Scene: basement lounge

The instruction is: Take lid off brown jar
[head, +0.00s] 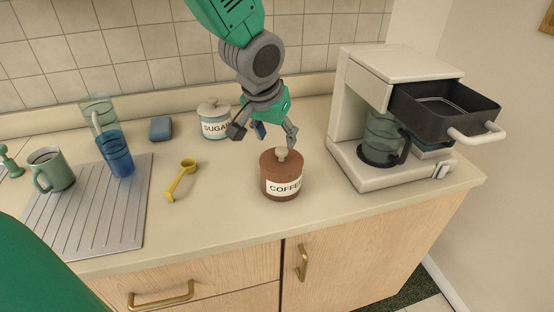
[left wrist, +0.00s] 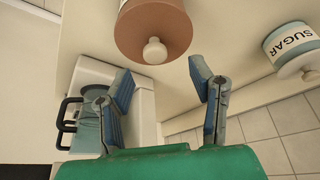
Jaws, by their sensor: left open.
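The brown jar (head: 282,186), labelled COFFEE, stands upright on the counter with its brown lid (head: 274,160) on. The lid has a pale knob (head: 283,154). My left gripper (head: 264,136) is open and empty, above and slightly behind the jar, its fingers pointing down. In the left wrist view the lid (left wrist: 150,28) and its round knob (left wrist: 154,51) lie just beyond the spread fingertips (left wrist: 160,72), apart from them. My right gripper is not in view.
A white SUGAR jar (head: 213,122) stands behind left. A coffee machine (head: 345,110) with its dark basket (head: 440,108) pulled out stands right. Counter around the brown jar is clear.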

